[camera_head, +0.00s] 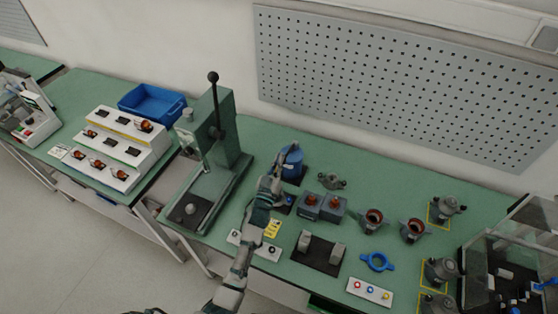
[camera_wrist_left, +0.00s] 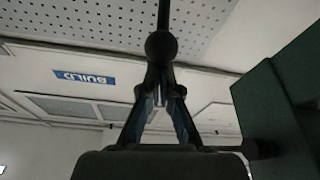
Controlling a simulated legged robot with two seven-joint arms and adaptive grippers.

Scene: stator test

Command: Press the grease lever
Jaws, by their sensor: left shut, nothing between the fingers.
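A green press (camera_head: 224,140) stands left of centre in the head view, with a black-knobbed lever (camera_head: 213,77) upright on it. Nothing is labelled as the grease lever. My left gripper (camera_head: 279,160) is right of the press, beside a blue container (camera_head: 292,164) that it partly covers. In the left wrist view my left gripper (camera_wrist_left: 160,88) is shut and empty. A dark ball on a rod (camera_wrist_left: 161,45) lies beyond its fingertips; I cannot tell whether they touch. A green block (camera_wrist_left: 288,110) is at the right there. My right gripper is not seen.
A blue bin (camera_head: 152,103) stands on the left table. A pegboard (camera_head: 400,85) is behind.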

